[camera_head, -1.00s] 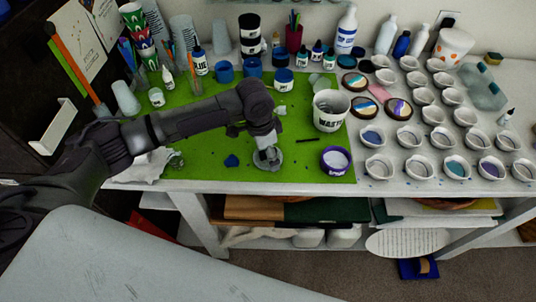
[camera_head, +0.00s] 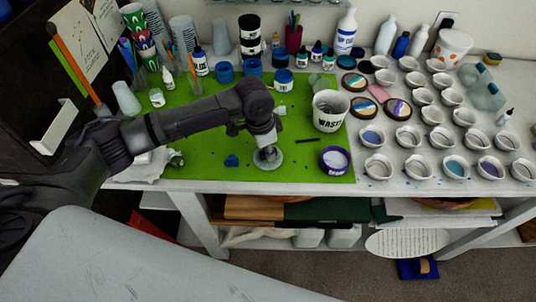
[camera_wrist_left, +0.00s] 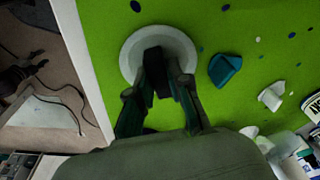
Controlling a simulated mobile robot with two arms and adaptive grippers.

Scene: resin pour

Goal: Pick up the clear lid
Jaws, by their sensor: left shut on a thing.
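The clear lid (camera_head: 268,164) is a pale, round, see-through disc on the green mat (camera_head: 220,115), near the mat's front edge. It also shows in the left wrist view (camera_wrist_left: 135,45), lying flat under my fingers. My left gripper (camera_head: 267,153) points down over the lid's middle. In the left wrist view the gripper (camera_wrist_left: 165,75) has its fingertips close together at the lid's centre, shut on it. The fingers hide the part that they grip. I cannot tell whether the lid is clear of the mat. My right gripper is not in view.
A blue piece (camera_head: 232,161) lies just left of the lid. A purple-rimmed tub (camera_head: 335,160) and a white waste cup (camera_head: 329,111) stand to the right. Several small cups (camera_head: 456,167) fill the table's right side. A crumpled white cloth (camera_head: 140,167) lies at the mat's left edge.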

